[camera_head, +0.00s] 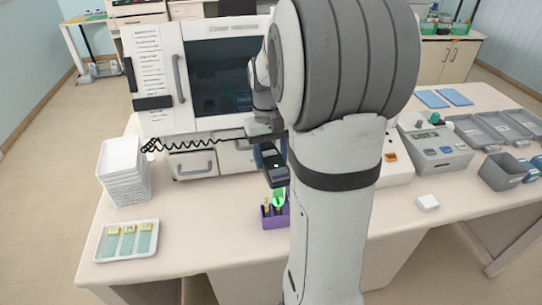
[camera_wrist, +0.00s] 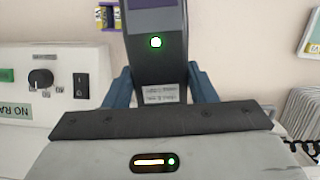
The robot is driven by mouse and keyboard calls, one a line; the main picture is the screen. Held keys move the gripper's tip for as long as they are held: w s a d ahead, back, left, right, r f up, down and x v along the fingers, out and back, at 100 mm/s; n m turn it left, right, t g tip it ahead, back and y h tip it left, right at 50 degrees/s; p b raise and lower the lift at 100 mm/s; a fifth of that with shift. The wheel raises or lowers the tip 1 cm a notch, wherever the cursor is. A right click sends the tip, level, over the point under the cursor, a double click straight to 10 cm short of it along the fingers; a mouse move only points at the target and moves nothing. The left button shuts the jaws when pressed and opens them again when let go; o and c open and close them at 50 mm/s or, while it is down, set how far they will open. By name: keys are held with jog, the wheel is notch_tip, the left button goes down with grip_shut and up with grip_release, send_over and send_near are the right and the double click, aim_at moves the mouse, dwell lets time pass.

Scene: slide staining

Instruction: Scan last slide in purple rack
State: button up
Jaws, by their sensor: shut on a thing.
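My gripper (camera_wrist: 160,84) is shut on a dark handheld scanner (camera_wrist: 157,25), with a blue-grey finger on each side of it. A green light glows on the scanner's face. In the head view the scanner (camera_head: 273,168) hangs tilted, its lower end above the small purple rack (camera_head: 272,222). The rack stands on the table and holds slides with yellowish ends. A bright green patch shows on a slide at the rack's right, just below the scanner. My arm hides the area right of the rack. The rack also shows at the wrist view's top edge (camera_wrist: 106,19).
A stack of white trays (camera_head: 122,170) and a white tray with several slides (camera_head: 99,243) are on the left. A large machine (camera_head: 160,80) stands behind, with a coiled black cable (camera_head: 190,147) in front. Lab devices (camera_head: 440,150) and grey bins fill the right.

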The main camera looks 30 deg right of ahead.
jog(key=shift+r+p, duration=0.35)
jog(key=shift+r, duration=0.45)
jog(key=shift+a+f, duration=0.1)
jog(key=shift+f, duration=0.1)
